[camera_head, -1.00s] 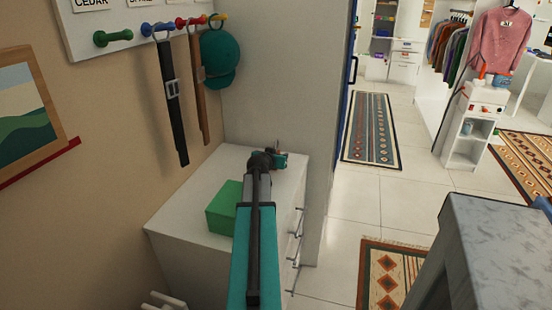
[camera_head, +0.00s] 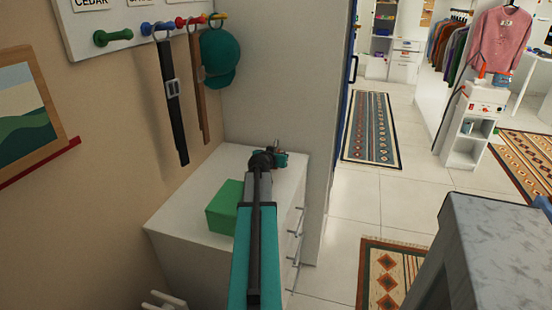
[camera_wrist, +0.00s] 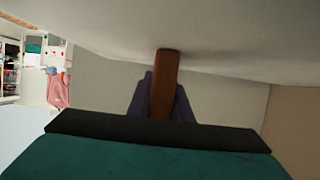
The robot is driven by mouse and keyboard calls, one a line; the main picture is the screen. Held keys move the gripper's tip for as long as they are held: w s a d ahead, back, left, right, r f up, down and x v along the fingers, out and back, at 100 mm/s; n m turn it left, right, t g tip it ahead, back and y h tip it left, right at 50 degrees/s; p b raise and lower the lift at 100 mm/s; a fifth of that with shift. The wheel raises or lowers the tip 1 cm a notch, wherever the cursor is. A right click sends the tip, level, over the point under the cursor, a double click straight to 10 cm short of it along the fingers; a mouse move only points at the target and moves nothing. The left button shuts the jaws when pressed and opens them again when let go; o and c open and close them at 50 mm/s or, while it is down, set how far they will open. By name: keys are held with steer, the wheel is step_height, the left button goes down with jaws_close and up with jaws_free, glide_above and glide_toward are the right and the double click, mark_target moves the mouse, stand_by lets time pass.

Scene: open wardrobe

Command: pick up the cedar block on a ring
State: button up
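The cedar block (camera_wrist: 164,80) shows in the wrist view as a reddish-brown bar, its far end at or very near the white top of the drawer unit (camera_head: 186,215). The two dark fingers of my gripper (camera_wrist: 163,95) lie one on each side of it, with no gap visible between fingers and wood. In the head view my gripper (camera_head: 277,151) is at the far right part of the drawer top, and my arm hides most of that spot. I cannot make out the block's ring.
A green box (camera_head: 222,206) sits on the drawer top left of my arm. Above hang a dark belt (camera_head: 173,105), a brown strap (camera_head: 199,90) and a teal cap (camera_head: 220,57) on a peg board (camera_head: 75,40). A wall panel (camera_head: 285,70) stands close behind my gripper.

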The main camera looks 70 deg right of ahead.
steer(key=shift+r, duration=0.15)
jaws_close()
step_height(320, 180, up, 10)
stand_by(0.6)
steer(key=shift+f, duration=0.25)
stand_by(1.1)
